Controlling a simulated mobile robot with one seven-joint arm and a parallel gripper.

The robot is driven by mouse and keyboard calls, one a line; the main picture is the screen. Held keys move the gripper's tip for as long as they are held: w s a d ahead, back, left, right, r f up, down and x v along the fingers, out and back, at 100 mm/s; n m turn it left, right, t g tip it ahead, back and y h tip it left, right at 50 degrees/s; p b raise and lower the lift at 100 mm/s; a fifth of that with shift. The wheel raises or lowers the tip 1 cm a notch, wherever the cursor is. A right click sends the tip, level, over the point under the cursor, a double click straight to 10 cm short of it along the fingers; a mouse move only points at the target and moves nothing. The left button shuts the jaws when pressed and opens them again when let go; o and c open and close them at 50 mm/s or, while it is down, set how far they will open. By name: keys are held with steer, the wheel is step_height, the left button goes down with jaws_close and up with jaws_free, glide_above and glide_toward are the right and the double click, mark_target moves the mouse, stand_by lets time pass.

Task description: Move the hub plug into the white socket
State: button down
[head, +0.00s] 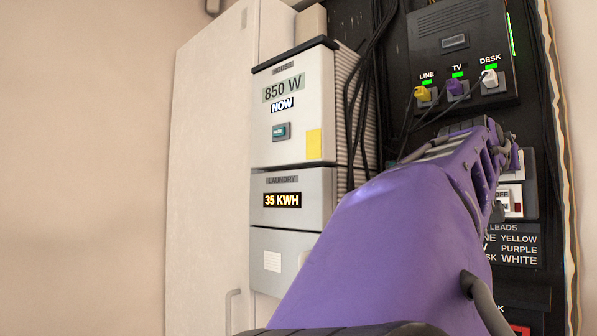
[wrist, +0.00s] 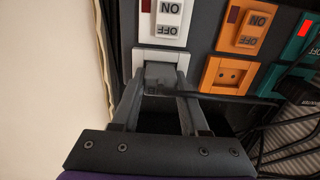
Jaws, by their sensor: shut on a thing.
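In the wrist view my gripper (wrist: 160,88) is shut on the dark grey hub plug (wrist: 158,77), with one finger on each side of it. A black cable runs from the plug to the right. The plug is in front of the white socket (wrist: 182,57) and covers most of its face. It looks lined up with the socket and touching or very near it; how deep it sits cannot be told. In the head view my purple arm hides the gripper, plug and socket.
A white switch (wrist: 170,12) adjoins the white socket. An orange socket (wrist: 229,74) with an orange switch (wrist: 244,27) sits to its right, then a teal unit (wrist: 270,78). Black cables hang at right. The head view shows yellow (head: 423,94), purple (head: 455,88) and white (head: 490,79) plugs above.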

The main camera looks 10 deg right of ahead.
steer(key=shift+c, duration=1.7)
jaws_free()
step_height(320, 180, up, 8)
steer(key=shift+d, duration=0.1)
steer(key=shift+r, duration=1)
